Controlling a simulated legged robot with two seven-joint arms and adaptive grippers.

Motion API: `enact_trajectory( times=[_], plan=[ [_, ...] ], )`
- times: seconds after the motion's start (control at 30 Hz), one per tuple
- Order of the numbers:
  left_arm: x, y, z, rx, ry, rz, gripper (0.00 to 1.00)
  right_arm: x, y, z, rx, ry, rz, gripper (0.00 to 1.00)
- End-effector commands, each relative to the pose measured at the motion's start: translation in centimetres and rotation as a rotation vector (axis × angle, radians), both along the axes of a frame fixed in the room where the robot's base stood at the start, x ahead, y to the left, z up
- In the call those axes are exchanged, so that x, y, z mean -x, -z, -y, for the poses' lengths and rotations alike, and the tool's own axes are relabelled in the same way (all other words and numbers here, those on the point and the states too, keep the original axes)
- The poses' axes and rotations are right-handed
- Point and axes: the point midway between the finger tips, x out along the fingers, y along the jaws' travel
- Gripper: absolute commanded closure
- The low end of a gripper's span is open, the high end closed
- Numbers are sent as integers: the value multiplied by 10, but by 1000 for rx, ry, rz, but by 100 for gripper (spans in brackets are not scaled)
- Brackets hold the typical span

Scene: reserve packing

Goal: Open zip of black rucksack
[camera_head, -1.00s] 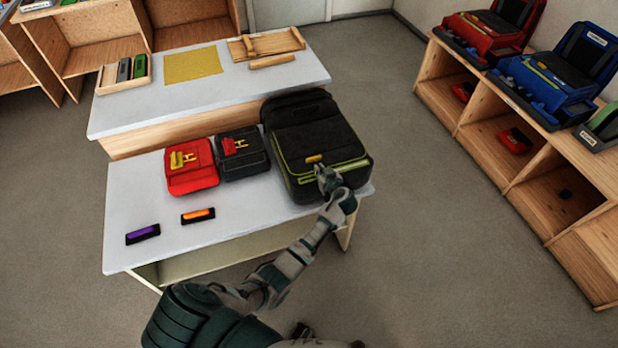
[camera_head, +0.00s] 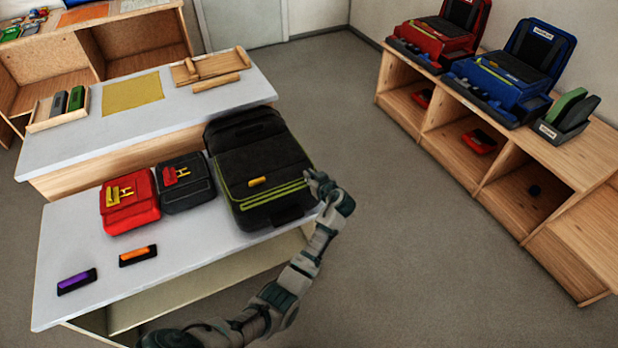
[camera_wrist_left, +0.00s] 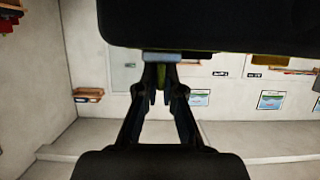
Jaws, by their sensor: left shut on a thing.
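The black rucksack (camera_head: 265,150) lies on the right end of the front table, with yellow-green zip lines (camera_head: 272,195) across its front and a small orange-yellow tab (camera_head: 257,182) above them. My left gripper (camera_head: 316,186) is at the rucksack's right front corner, by the right end of the zip lines. In the left wrist view my left gripper (camera_wrist_left: 160,95) is shut, with a small yellow-green piece (camera_wrist_left: 162,74), seemingly the zip pull, between its fingertips. The rucksack's dark underside (camera_wrist_left: 200,25) fills the top of that view. My right gripper is not in view.
A red bag (camera_head: 130,203) and a small dark bag (camera_head: 187,185) lie left of the rucksack. Purple (camera_head: 76,281) and orange (camera_head: 138,256) pouches lie at the table's front left. Shelves (camera_head: 500,160) stand right across clear floor.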

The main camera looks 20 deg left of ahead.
Motion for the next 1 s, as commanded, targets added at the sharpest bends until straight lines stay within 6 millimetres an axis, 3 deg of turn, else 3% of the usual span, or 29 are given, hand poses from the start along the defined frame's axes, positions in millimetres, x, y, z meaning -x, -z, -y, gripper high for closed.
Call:
enact_trajectory(
  times=[0.37, 0.5, 0.83, 1.0],
  plan=[
    [-1, 0, 1, 1, -1, -1, 100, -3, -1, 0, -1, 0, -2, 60],
    [-2, 0, 1, 0, -1, 0, 68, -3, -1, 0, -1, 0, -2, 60],
    [0, -1, 3, 0, -1, 0, 68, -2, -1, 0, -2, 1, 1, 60],
    [12, -9, 19, 1, 1, 1, 68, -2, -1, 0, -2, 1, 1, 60]
  ],
)
